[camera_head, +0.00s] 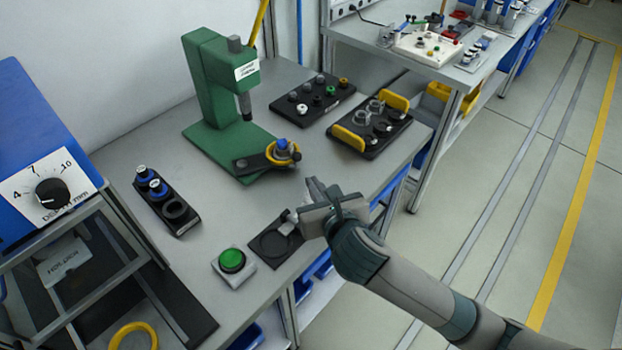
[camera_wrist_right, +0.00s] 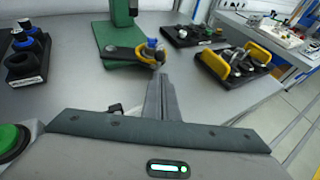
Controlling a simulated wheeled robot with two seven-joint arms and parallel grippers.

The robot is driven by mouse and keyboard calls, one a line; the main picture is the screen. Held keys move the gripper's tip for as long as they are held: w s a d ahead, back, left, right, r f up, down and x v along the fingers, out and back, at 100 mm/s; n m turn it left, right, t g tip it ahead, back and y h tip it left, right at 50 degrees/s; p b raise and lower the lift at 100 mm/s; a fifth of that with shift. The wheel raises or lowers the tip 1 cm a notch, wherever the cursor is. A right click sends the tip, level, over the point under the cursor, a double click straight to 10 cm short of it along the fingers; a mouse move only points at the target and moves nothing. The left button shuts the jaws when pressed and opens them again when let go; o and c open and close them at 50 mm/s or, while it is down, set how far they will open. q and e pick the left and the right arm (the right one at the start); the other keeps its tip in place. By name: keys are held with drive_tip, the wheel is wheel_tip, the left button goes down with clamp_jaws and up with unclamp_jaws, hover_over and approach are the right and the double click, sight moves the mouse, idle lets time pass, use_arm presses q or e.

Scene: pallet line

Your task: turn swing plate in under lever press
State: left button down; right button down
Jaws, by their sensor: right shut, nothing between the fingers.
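The green lever press (camera_head: 212,85) stands on the table with its ram above a green base. The dark swing plate (camera_head: 252,161) is swung out toward the front right of the base, its yellow-ringed end (camera_head: 284,152) clear of the ram. A blue-topped part (camera_head: 282,144) sits in the ring. The plate also shows in the right wrist view (camera_wrist_right: 122,52), just beyond the fingers. My right gripper (camera_head: 312,190) is shut and empty, apart from the plate, on its near side. In the wrist view its fingertips (camera_wrist_right: 160,80) point toward the ringed end. My left gripper is not in view.
A black holder with blue-topped parts (camera_head: 170,207), a green button (camera_head: 232,261) and a dark square pad (camera_head: 272,246) lie nearby. Behind are a black tray of small parts (camera_head: 312,97) and a tray with yellow handles (camera_head: 372,132). Bare table lies left of the plate.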

drive_tip(key=p+x, duration=0.1)
drive_tip(key=x, duration=0.8)
drive_tip(key=shift+w, duration=0.15)
drive_tip(key=shift+w, duration=0.1)
